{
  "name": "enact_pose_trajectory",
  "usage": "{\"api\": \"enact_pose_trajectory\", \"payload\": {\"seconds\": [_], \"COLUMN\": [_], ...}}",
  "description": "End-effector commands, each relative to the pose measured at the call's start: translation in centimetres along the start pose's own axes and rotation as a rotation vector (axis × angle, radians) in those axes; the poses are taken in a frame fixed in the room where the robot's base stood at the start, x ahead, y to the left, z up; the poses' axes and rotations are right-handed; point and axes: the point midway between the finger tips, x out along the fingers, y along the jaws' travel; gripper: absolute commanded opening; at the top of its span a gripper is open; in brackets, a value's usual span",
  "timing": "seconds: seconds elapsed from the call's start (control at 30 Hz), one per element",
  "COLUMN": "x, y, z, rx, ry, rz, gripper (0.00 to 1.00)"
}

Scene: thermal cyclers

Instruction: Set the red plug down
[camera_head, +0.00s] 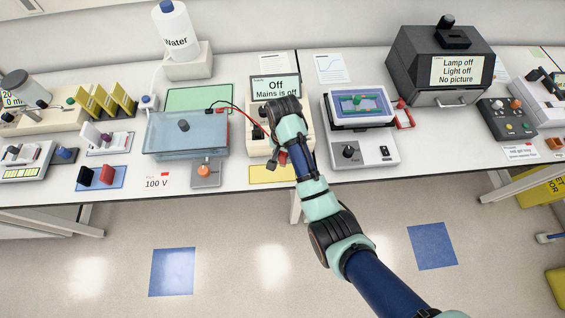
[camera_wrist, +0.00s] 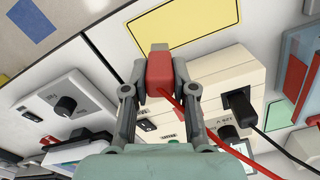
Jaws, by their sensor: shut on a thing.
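The red plug (camera_wrist: 160,72) is between the two fingertips of my gripper (camera_wrist: 160,68) in the wrist view, and the gripper is shut on it. A red cable (camera_wrist: 196,118) runs from the plug to the lower right. In the head view my gripper (camera_head: 281,157) is at the front of the cream power supply (camera_head: 256,145), whose screen (camera_head: 275,88) reads "Off, Mains is off". The arm hides part of the supply. A yellow mat (camera_head: 268,174) lies on the bench in front of the supply; it also shows in the wrist view (camera_wrist: 185,24).
A black plug (camera_wrist: 240,101) sits in the supply's front. The blue gel tank (camera_head: 187,135) stands to the left, with a red cable from its lid. A white instrument (camera_head: 362,152) stands to the right. The bench's front edge is close to the yellow mat.

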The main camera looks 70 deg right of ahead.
Motion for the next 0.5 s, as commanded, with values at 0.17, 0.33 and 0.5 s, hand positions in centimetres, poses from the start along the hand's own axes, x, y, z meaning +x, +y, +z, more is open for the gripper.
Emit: {"api": "enact_pose_trajectory", "payload": {"seconds": [0.17, 0.33, 0.5], "x": [2.3, 3.1, 6.1], "y": [0.0, 0.0, 0.0], "z": [0.0, 0.0, 0.0], "rx": [0.0, -0.001, -0.001], "ry": [0.0, -0.001, -0.001], "rz": [0.0, 0.0, 0.001], "gripper": [0.0, 0.0, 0.0]}}
